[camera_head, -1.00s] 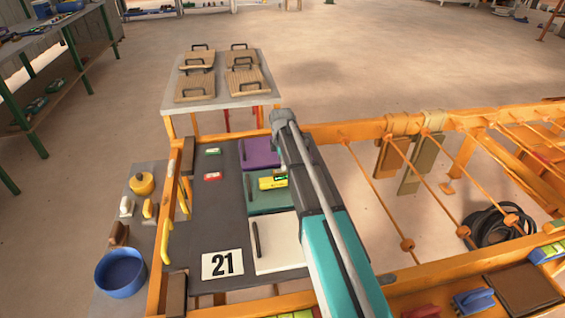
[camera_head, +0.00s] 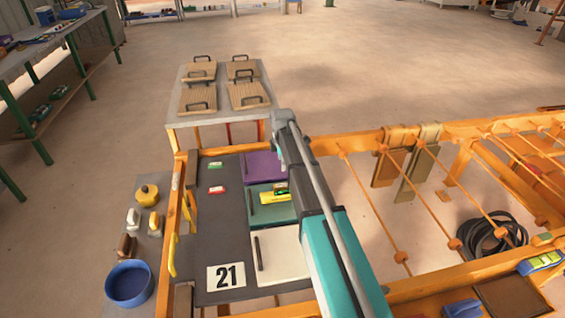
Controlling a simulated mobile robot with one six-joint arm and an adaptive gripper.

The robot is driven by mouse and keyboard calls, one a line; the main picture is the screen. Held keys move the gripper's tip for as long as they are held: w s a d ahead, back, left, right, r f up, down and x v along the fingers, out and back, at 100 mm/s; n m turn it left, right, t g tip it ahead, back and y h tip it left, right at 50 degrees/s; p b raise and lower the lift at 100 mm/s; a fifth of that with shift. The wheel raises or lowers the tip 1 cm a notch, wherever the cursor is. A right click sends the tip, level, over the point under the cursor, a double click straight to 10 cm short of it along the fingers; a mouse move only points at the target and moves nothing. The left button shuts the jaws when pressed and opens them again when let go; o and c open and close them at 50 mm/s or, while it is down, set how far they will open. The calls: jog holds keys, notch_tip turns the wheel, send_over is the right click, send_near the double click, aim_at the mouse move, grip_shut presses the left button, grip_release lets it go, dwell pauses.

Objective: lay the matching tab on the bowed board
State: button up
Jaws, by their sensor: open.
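Three boards with dark handles lie in a column on the dark bench top: purple (camera_head: 258,166), teal-green (camera_head: 262,215) and white (camera_head: 290,262). I cannot tell which one is bowed. A yellow tab (camera_head: 272,198) lies on the teal-green board, with a small dark and green piece (camera_head: 281,190) at its upper edge. A green-and-white tab (camera_head: 215,165) and a red-and-white tab (camera_head: 216,190) lie at the left of the bench top. My arm crosses the right side of the boards and hides part of them. My gripper cannot be made out; the arm hides that area.
A low table (camera_head: 215,118) behind holds several wooden boards with handles. A blue bowl (camera_head: 129,284) and a yellow pot (camera_head: 147,194) stand on a side shelf at left. An orange frame with rods (camera_head: 365,205) extends right.

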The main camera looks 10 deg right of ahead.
jog(key=shift+r, duration=0.35)
dwell(0.5)
jog(key=s+m, duration=1.8)
jog(key=s, duration=1)
jog(key=shift+s, duration=0.15)
jog(key=shift+d, duration=0.1)
notch_tip(320, 180, up, 7)
jog(key=p, duration=0.7)
jog(key=shift+f, duration=0.15)
